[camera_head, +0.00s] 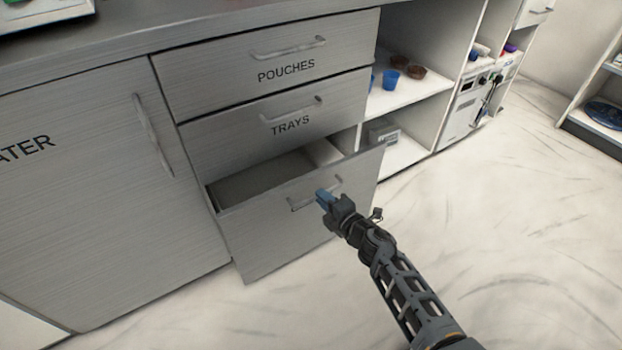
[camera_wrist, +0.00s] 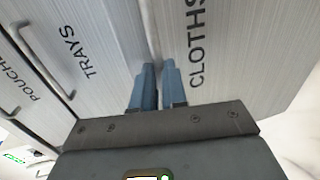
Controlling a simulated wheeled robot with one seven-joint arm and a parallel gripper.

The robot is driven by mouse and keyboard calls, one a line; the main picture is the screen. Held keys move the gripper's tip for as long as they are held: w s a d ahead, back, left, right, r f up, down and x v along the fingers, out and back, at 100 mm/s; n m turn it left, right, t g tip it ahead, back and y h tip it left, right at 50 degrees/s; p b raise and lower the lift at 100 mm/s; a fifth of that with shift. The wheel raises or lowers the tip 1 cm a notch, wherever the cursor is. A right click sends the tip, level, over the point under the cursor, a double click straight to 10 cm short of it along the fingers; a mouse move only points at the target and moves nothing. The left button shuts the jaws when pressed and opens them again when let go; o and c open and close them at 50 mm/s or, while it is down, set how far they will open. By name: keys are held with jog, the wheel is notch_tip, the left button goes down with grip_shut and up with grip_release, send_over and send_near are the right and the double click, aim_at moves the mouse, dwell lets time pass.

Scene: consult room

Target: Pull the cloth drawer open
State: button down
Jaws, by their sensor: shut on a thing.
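The cloth drawer (camera_head: 290,232) is the lowest grey drawer of the unit and stands partly open, with its front out from the cabinet. Its inside (camera_head: 262,187) shows behind the front and looks empty where visible. In the wrist view its front (camera_wrist: 225,50) carries the word CLOTHS. My gripper (camera_head: 325,197) is at the drawer's bar handle (camera_head: 302,204), with its blue fingers shut on it. In the wrist view the fingers (camera_wrist: 156,82) are close together, and the handle (camera_wrist: 148,30) runs up from between them.
The TRAYS drawer (camera_head: 245,132) and the POUCHES drawer (camera_head: 220,75) above are shut. A cupboard door (camera_head: 90,200) is at the left. Open shelves with blue cups (camera_head: 390,79) stand to the right. The pale floor (camera_head: 500,200) in front and to the right is clear.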

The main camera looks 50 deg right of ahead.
jog(key=f+v, duration=0.2)
jog(key=v, duration=0.8)
jog(key=f+v, duration=0.2)
jog(key=v, duration=0.8)
jog(key=shift+s+a, duration=0.3)
jog(key=shift+s, duration=0.45)
jog(key=shift+f, duration=0.15)
jog(key=c, duration=1.2)
grip_release()
jog(key=shift+o, duration=0.2)
jog(key=v, duration=0.7)
jog(key=shift+s, duration=0.35)
jog(key=shift+a, duration=0.15)
